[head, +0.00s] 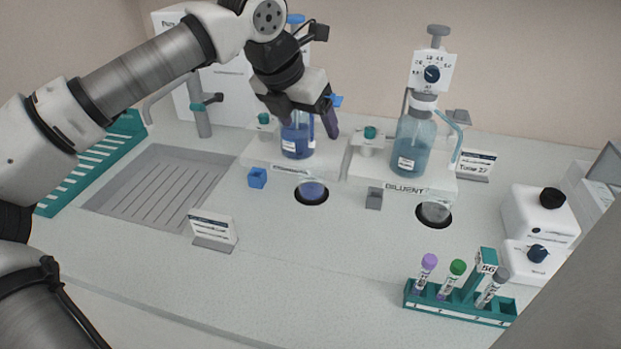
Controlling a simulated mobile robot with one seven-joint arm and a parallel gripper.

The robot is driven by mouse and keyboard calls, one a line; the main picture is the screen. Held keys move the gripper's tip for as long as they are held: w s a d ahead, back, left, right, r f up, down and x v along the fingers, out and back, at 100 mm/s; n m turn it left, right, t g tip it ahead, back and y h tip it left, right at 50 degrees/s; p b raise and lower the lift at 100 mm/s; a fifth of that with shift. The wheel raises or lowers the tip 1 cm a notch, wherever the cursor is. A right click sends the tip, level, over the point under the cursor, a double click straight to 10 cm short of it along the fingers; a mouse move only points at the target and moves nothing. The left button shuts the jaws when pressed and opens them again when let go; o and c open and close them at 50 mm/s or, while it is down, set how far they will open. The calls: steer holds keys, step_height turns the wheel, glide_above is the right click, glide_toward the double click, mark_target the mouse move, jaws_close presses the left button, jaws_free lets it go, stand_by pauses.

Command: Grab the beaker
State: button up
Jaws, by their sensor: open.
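Two small round glass vessels, which look like beakers, sit on black round spots in the counter in front of the bottle stands. The left vessel (312,189) has blue in it, and the right vessel (435,212) looks clear. I cannot tell which one is the task's beaker.
A taller diluent bottle (408,150) with a dial pump stands to the right. A teal tube rack (455,309) with capped tubes is at the front right. A small sign (213,230) stands near a sink (155,185). The front middle counter is clear.

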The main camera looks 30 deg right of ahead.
steer(key=w+f+y, duration=0.1)
steer(key=w+f, duration=0.1)
steer(key=p, duration=0.2)
glide_toward(310, 168)
steer(key=s, duration=0.2)
steer(key=shift+n+t, duration=0.3)
steer(key=shift+s+a+f+p+x, duration=0.15)
steer(key=shift+p+x, duration=0.15)
steer(key=shift+x, duration=0.8)
steer(key=shift+s+a+p+x, duration=0.15)
steer(key=shift+p+x, duration=0.15)
steer(key=shift+x, duration=0.85)
steer(key=shift+s+a+f+p+x, duration=0.1)
steer(key=shift+p+x, duration=0.2)
steer(key=shift+x, duration=0.8)
steer(key=shift+c, duration=0.5)
steer(key=c, duration=1)
